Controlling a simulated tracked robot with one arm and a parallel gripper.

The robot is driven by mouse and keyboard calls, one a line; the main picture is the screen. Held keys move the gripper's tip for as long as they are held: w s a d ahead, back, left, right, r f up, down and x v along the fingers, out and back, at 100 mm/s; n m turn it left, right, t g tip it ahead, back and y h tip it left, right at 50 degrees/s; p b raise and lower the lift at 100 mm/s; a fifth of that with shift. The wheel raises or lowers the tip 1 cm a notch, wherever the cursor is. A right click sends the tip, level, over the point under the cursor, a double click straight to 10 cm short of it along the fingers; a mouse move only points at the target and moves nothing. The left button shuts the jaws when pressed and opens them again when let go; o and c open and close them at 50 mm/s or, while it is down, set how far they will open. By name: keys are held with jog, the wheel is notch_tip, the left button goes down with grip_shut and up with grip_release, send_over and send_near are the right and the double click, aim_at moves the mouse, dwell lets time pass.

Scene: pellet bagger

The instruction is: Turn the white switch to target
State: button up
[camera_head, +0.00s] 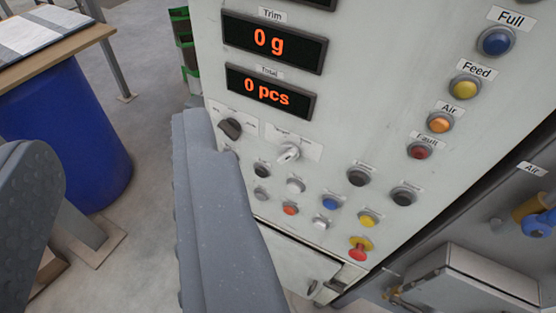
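The white switch (289,153) is a small rotary knob on a white label plate in the middle of the pale control panel (370,95). Its handle looks tilted, and the small print around it is too small to read. A black rotary switch (231,128) sits to its left. My gripper (120,145) is open, with one grey finger at the left edge and the other in front of the panel's left part. Nothing shows between the fingers.
Several push buttons lie below the switch, including a blue one (330,203) and a red-and-yellow stop button (359,248). Displays reading "0 g" (272,41) and "0 pcs" (268,92) are above. A blue barrel (70,135) stands left. Grey floor lies between.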

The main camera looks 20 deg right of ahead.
jog(key=w+a+f+m+t+y+p, duration=0.1)
jog(key=w+a+f+m+p, duration=0.15)
jog(key=w, duration=0.45)
jog(key=w+a+f+m+t+y+p, duration=0.1)
jog(key=w+a, duration=0.2)
jog(key=w, duration=0.3)
jog(key=w+d+f+m+h+p, duration=0.1)
jog(key=w+f+m+h+p, duration=0.2)
jog(key=w+f+m, duration=0.35)
jog(key=m+g+h+p, duration=0.5)
jog(key=h+p, duration=0.1)
jog(key=h, duration=0.6)
send_near(284, 161)
jog(key=x, duration=0.8)
jog(key=shift+w+d, duration=0.25)
jog(key=shift+w, duration=0.05)
